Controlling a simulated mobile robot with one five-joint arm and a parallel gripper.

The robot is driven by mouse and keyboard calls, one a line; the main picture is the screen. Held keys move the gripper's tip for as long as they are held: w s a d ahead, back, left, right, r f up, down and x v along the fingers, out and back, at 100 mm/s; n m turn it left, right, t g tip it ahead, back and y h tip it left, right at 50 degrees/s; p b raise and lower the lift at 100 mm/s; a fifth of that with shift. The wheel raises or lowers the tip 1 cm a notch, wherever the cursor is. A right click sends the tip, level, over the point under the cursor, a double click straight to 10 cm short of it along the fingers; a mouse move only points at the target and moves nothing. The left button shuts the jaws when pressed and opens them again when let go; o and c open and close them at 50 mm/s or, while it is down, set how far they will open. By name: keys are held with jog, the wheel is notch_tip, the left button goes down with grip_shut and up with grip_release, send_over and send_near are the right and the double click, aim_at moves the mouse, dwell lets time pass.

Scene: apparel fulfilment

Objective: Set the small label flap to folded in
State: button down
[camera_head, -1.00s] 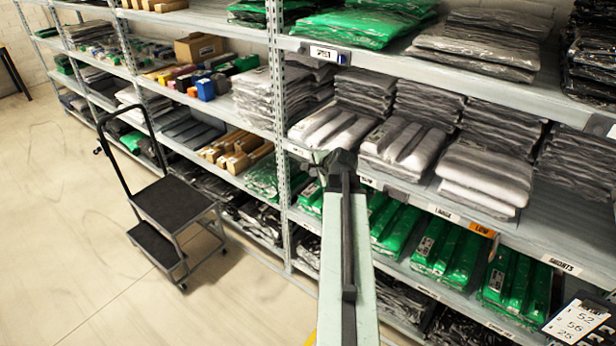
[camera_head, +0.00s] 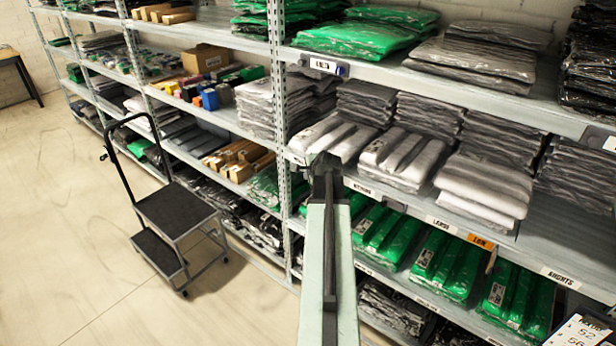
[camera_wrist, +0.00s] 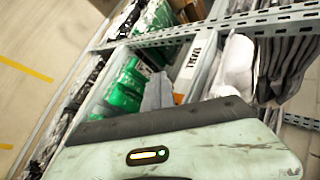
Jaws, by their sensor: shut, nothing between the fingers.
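A row of label flaps runs along the front edge of the middle shelf. White flaps (camera_head: 362,190) and (camera_head: 440,223) are to the right of my gripper (camera_head: 325,165), with an orange flap (camera_head: 480,241) and another white one (camera_head: 561,278) further right. I cannot tell for sure which is the small label flap; it may be hidden behind my gripper. My gripper is shut and empty, close to the shelf edge in front of the left white packs (camera_head: 333,137). The wrist view shows a white lettered label (camera_wrist: 196,58) on a shelf edge, its wording unclear.
A steel upright (camera_head: 283,130) stands just left of my gripper. Green packs (camera_head: 445,265) fill the shelf below. A black step stool (camera_head: 175,210) stands on the floor at left, with clear floor around it. A white card (camera_head: 582,330) is at lower right.

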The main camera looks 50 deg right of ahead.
jog(key=shift+s+d, duration=0.3)
dwell(0.8)
